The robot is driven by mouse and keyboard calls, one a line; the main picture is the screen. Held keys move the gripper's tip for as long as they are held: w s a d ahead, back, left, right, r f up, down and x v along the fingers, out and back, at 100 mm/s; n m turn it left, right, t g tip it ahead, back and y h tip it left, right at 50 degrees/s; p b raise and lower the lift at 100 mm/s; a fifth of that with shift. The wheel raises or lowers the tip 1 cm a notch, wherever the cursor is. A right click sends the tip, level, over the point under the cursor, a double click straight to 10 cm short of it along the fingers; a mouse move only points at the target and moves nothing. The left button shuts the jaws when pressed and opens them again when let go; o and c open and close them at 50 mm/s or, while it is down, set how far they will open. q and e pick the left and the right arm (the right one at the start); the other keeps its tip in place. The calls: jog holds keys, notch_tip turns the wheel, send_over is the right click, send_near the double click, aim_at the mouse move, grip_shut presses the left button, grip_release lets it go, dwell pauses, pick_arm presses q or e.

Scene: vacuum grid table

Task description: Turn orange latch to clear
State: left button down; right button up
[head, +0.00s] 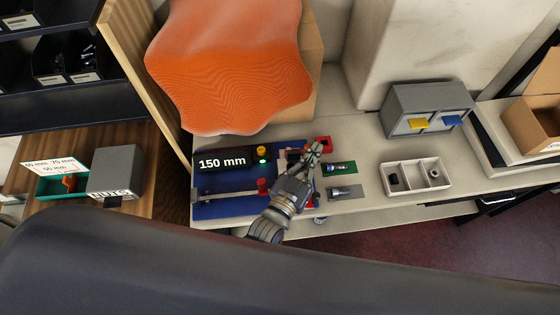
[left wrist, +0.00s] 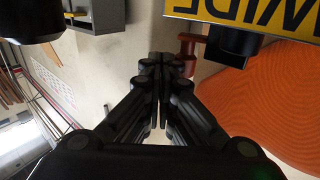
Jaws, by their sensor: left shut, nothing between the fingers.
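My left gripper (head: 314,150) is shut and empty, over the right end of the blue fixture (head: 228,208) in the head view. Its closed fingers also show in the left wrist view (left wrist: 160,65). A red-orange handle-like piece (left wrist: 187,47) is just right of the fingertips there; whether it is the orange latch, or is touched, I cannot tell. In the head view, red parts stand on the fixture, one by the fingertips (head: 323,141) and one to the left (head: 263,187). My gripper and arm hide part of the fixture. My right gripper is not in view.
A black "150 mm" block (head: 222,161) is on the fixture. A wavy orange panel (head: 230,65) rises behind. Right of the gripper are a green plate (head: 339,169), a white divided tray (head: 415,165) and a grey drawer box (head: 428,108). A grey box (head: 115,170) is at left.

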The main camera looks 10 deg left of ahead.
pick_arm(q)
jog(key=shift+w+d, duration=0.15)
jog(key=shift+w, duration=0.45)
dwell(0.5)
dwell(1.1)
